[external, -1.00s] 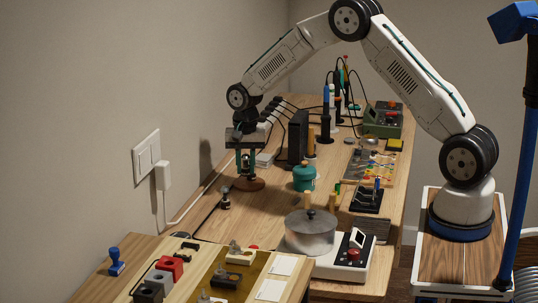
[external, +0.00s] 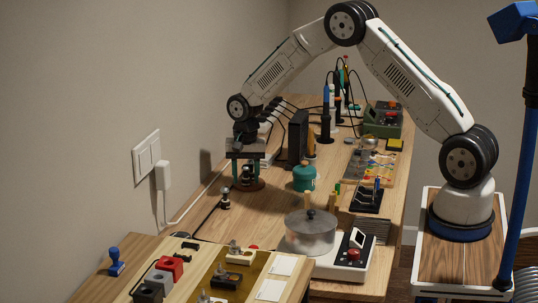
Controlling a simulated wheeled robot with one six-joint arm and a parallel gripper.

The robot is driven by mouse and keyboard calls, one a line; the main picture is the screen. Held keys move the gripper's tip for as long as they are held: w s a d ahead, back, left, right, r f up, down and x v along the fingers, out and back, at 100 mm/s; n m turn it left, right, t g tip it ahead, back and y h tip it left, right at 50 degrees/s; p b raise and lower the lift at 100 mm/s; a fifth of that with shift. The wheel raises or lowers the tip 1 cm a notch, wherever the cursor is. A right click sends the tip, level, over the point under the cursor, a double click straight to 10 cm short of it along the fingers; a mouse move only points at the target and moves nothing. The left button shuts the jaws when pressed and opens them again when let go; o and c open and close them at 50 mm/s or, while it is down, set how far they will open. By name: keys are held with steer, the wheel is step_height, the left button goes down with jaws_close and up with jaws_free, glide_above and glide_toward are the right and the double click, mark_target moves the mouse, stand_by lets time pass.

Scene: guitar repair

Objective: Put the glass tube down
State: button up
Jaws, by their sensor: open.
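My gripper (external: 246,174) is open and points straight down over the left rear part of the long wooden bench. A small dark, glassy upright thing (external: 247,173), which looks like the glass tube, stands between its fingers with a gap at the sides. It is small and partly hidden by the gripper. Beneath it is a round brown base (external: 260,184), and the tube appears to rest on it, though the contact is too small to see clearly.
A small dark-topped piece (external: 225,198) stands nearby at front left. A teal pot (external: 304,178) and a tall black box (external: 298,138) stand to the right. Cables run along the wall. Bare wood (external: 262,212) lies in front of the base.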

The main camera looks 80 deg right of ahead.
step_height(320, 180, up, 11)
steer(key=shift+r, duration=0.2)
steer(key=s+a+r+n, duration=0.7)
steer(key=s+a+r, duration=0.8)
steer(key=s+r, duration=0.35)
steer(key=s+a+n, duration=0.4)
steer(key=s, duration=0.8)
steer(key=s+a+n+t, duration=0.1)
steer(key=s+a+n, duration=0.3)
steer(key=s, duration=0.9)
steer(key=shift+s+a+f, duration=0.3)
steer(key=shift+f, duration=0.05)
